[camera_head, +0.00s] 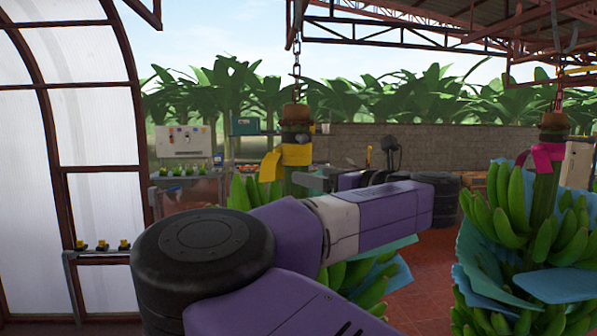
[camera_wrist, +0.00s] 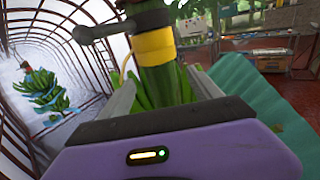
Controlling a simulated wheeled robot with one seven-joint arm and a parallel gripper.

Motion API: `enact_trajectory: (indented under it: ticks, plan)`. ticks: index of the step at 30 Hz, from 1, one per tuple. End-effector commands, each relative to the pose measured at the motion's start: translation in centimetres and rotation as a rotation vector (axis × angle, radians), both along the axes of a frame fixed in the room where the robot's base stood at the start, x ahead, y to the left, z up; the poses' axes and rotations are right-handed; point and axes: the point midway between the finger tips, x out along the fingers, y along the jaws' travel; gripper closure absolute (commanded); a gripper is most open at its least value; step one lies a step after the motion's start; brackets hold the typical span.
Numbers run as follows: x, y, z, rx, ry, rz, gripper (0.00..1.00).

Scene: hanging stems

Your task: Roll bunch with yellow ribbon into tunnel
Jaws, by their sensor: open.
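The bunch with the yellow ribbon (camera_head: 285,162) hangs from a chain left of centre in the head view, its lower part mostly hidden behind my arm. In the wrist view the ribbon (camera_wrist: 156,46) wraps the green stem (camera_wrist: 166,84) close in front of my gripper (camera_wrist: 162,86). The jaws are open, with one finger on each side of the stem; I cannot tell whether either touches it. The tunnel (camera_head: 95,130), an arched frame with translucent panels, stands at the left of the head view. It also shows at the left of the wrist view (camera_wrist: 85,48).
A bunch with a pink ribbon (camera_head: 541,160) and blue sheets hangs at the right. Another bunch (camera_wrist: 48,92) hangs inside the tunnel in the wrist view. A control panel (camera_head: 183,141) and a low wall (camera_head: 350,145) stand behind. Some red floor (camera_head: 425,265) is clear.

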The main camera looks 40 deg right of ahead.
Motion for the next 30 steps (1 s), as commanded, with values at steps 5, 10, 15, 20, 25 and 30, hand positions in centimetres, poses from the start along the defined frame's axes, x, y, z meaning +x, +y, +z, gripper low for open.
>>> enact_trajectory:
  ticks: [5, 10, 15, 20, 25, 30]
  plan:
    - [2.6, 0.1, 0.3, -0.001, 0.0, 0.003, 0.27]
    - [5.1, 0.0, 0.3, -0.002, 0.001, 0.001, 0.27]
    - [6.7, 0.0, 0.2, -0.004, 0.0, 0.0, 0.27]
    - [7.2, -0.1, 0.0, -0.004, 0.0, -0.003, 0.27]
    - [7.2, -0.1, 0.0, -0.004, 0.0, -0.003, 0.27]
    - [7.2, -0.1, 0.0, -0.004, 0.0, -0.003, 0.56]
